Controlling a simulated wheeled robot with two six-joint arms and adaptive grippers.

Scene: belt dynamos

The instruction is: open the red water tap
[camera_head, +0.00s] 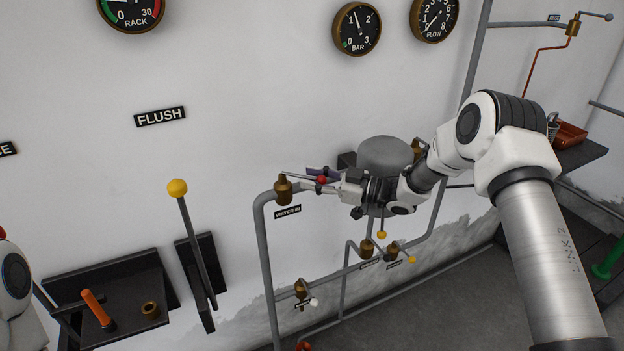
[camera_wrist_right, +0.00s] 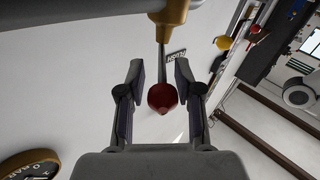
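The red water tap is a brass valve (camera_head: 283,189) on a grey wall pipe, above the WATER IN label. Its thin lever points right, roughly level, and ends in a red ball (camera_head: 321,180). In the right wrist view the lever comes down from the brass body (camera_wrist_right: 170,12) to the red ball (camera_wrist_right: 162,97). My right gripper (camera_head: 311,179) is at the lever's end. In the wrist view the right gripper (camera_wrist_right: 159,75) is open, one finger on each side of the ball, with gaps visible. My left arm shows only at the left edge; its gripper is not in view.
Lower taps with yellow (camera_head: 382,235) and white (camera_head: 314,302) knobs sit on pipes below. A grey rounded tank (camera_head: 385,156) is behind my right gripper. A yellow-knobbed lever (camera_head: 177,188) stands at left, beside a dark tray (camera_head: 150,275).

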